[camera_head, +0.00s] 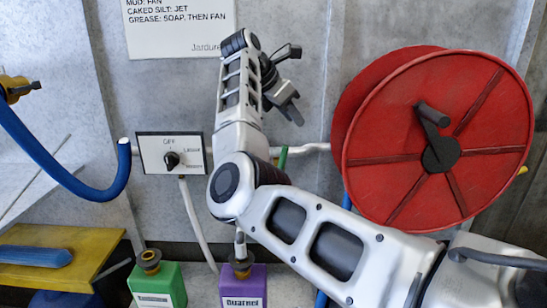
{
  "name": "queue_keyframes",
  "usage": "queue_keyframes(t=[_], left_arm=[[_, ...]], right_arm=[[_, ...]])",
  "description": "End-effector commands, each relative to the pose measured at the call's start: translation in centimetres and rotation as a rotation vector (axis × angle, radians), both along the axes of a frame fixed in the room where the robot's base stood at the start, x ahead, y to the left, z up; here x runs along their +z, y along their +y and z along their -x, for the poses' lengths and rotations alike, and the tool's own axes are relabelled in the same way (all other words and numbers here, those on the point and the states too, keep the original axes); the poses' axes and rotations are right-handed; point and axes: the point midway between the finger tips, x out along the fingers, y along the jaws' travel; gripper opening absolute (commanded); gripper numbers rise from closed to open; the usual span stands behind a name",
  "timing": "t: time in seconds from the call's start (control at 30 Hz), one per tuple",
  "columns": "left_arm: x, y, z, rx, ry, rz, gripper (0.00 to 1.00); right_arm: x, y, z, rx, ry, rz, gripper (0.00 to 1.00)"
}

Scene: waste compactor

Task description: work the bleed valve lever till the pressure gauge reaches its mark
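My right gripper (291,76) is at the top middle, at the end of my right arm, which comes in from the lower right. Its two dark fingers are spread apart, with only grey wall visible between them. I cannot make out a pressure gauge or its mark. No bleed valve lever can be told for sure. A small green piece (283,157) on the pale pipe shows partly behind my forearm, below the gripper and apart from it; I cannot tell what it is. My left gripper is not in view.
A large red hose reel (375,160) with a dark crank stands right of the gripper. A white panel (152,142) with a black knob and a blue hose (62,172) are left. A green bottle (170,281) and a purple bottle (255,280) stand below. A sign (178,38) hangs above.

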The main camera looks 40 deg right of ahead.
Motion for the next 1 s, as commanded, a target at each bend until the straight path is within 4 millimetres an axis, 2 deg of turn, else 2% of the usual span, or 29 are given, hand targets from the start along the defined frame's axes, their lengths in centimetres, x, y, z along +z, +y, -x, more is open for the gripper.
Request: queue_keyframes(t=[0.03, 0.1, 0.2, 0.27, 0.47, 0.8, 1.0], left_arm=[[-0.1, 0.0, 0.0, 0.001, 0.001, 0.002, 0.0], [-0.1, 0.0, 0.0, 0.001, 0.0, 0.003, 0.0], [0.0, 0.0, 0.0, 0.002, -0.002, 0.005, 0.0], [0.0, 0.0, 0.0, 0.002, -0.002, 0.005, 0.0], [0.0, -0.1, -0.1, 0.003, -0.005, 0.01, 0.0], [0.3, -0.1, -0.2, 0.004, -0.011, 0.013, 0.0], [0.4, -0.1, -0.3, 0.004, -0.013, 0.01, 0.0]], right_arm=[[1.1, 1.8, -0.6, 0.008, -0.042, -0.1, 0.25], [2.1, 3.7, -1.0, 0.017, -0.072, -0.202, 0.25], [2.9, 5.3, -1.2, 0.025, -0.089, -0.281, 0.25], [2.8, 5.6, -1.3, 0.027, -0.091, -0.302, 0.25], [0.4, 4.5, -1.3, 0.025, -0.09, -0.301, 0.25], [-6.3, 1.5, -1.7, 0.023, -0.089, -0.299, 0.25], [-9.5, 0.1, -1.9, 0.025, -0.09, -0.297, 0.25]])
